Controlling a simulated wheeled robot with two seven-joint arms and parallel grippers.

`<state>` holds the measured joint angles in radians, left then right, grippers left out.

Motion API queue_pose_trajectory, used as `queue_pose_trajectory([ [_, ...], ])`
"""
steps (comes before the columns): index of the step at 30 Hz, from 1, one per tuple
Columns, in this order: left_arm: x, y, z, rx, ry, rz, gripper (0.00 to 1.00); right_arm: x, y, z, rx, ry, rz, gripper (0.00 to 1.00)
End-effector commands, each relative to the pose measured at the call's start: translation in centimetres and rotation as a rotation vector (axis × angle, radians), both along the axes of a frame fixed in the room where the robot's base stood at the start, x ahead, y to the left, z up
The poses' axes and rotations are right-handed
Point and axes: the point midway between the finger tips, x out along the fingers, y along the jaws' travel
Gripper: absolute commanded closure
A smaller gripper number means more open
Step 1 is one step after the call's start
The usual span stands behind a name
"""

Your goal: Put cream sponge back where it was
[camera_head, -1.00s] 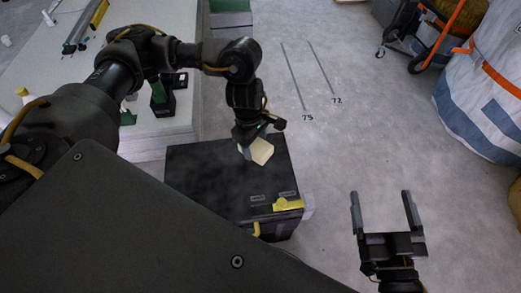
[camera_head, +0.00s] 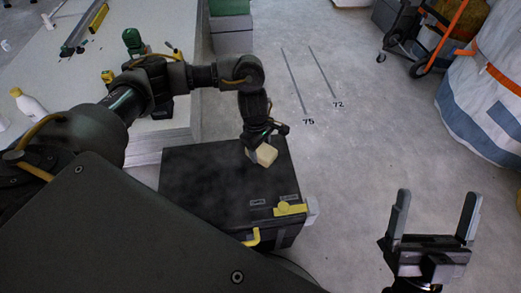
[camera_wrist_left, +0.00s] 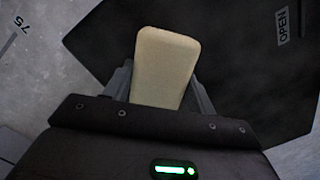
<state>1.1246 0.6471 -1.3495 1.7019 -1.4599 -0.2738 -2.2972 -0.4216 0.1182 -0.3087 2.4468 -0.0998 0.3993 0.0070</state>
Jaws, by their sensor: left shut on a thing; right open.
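The cream sponge (camera_head: 265,155) is a small pale block with rounded corners. My left gripper (camera_head: 252,152) is shut on it, above the far right part of the black box's lid (camera_head: 205,180). The left wrist view shows the sponge (camera_wrist_left: 165,65) between the two fingers (camera_wrist_left: 158,85), with the dark lid (camera_wrist_left: 235,60) beyond it. I cannot tell whether the sponge touches the lid. My right gripper (camera_head: 435,220) is open and empty over the floor at the lower right.
The box has a yellow latch (camera_head: 290,209) at its near right. A pale worktable (camera_head: 75,75) with a white bottle (camera_head: 32,107) and a green-and-black tool (camera_head: 133,42) stands at the left. A cart and a large white-and-blue bag (camera_head: 490,90) stand at the right. Bare floor (camera_head: 370,130) lies between.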

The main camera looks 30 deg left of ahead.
Motion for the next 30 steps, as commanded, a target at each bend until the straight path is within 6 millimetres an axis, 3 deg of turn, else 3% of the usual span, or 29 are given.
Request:
queue_pose_trajectory([
  [11,0.0,0.0,-0.2,0.000,-0.001,0.000,0.62,-0.2,-0.3,0.2,0.015,-0.031,-0.006,0.11],
  [12,0.0,0.0,-0.2,0.000,-0.001,0.000,0.42,-0.3,-0.4,0.3,0.018,-0.036,-0.007,0.11],
  [17,0.0,0.0,-0.1,0.000,-0.001,0.000,0.22,-0.2,-0.3,0.3,0.016,-0.033,-0.007,0.11],
  [26,0.0,0.0,0.0,0.000,-0.001,0.000,0.22,-0.2,-0.3,0.4,0.015,-0.031,-0.006,0.11],
  [30,0.1,0.1,1.2,0.000,-0.004,0.001,0.22,0.3,0.3,0.0,-0.020,0.039,0.006,0.11],
])
